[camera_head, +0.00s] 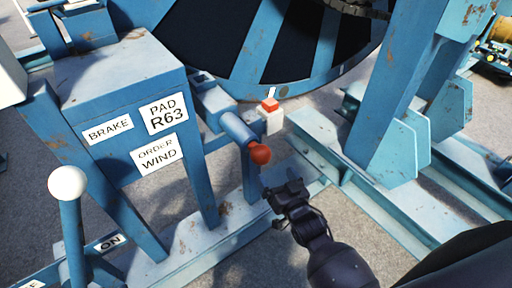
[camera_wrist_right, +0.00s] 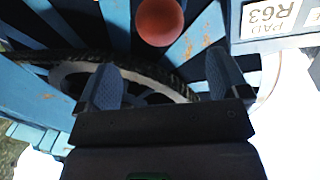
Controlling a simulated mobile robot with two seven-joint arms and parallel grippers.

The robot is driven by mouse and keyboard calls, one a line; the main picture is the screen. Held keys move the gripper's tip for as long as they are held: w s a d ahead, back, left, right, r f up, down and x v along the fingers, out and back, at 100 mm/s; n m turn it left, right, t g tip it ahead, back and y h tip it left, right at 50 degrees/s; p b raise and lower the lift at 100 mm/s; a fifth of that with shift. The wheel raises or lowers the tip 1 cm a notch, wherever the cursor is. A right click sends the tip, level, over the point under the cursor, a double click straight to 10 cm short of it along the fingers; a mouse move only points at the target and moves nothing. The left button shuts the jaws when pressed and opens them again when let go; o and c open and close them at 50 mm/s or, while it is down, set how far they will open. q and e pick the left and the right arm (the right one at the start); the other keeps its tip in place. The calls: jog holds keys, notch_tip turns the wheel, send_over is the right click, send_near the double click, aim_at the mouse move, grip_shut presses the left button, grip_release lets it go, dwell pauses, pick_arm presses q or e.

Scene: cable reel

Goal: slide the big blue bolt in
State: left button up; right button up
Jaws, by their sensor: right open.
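The big blue bolt (camera_head: 236,127) is a blue cylinder with a red ball knob (camera_head: 260,154) on its near end. It sticks out from a blue housing beside the reel. In the right wrist view the red knob (camera_wrist_right: 159,21) is at the top centre, beyond the fingertips. My right gripper (camera_head: 280,190) is just below and to the right of the knob in the head view, apart from it. In the right wrist view its two fingers (camera_wrist_right: 162,78) are spread with nothing between them. My left gripper is not in view.
A red-topped white block (camera_head: 269,112) sits behind the bolt. The blue brake box (camera_head: 115,75) stands at left, with a white-knobbed lever (camera_head: 68,184) in front. The large blue reel (camera_head: 265,45) is behind. Blue frame beams (camera_head: 385,215) run along the floor at right.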

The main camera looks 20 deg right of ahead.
send_near(241, 132)
jog(key=w+d+f, duration=0.2)
jog(key=shift+d+f, duration=0.25)
jog(key=shift+f, duration=0.05)
jog(key=shift+c, duration=0.3)
jog(key=c, duration=1.2)
jog(key=w+a+b, duration=0.1)
jog(key=w, duration=0.2)
jog(key=w+a+b, duration=0.1)
jog(key=w, duration=0.2)
jog(key=w+a+b, duration=0.1)
jog(key=w+b, duration=0.1)
jog(key=w, duration=0.1)
jog(key=shift+w+a+f, duration=0.15)
jog(key=shift+w+a, duration=0.1)
jog(key=shift+w, duration=0.3)
jog(key=shift+r, duration=0.3)
jog(key=shift+a, duration=0.1)
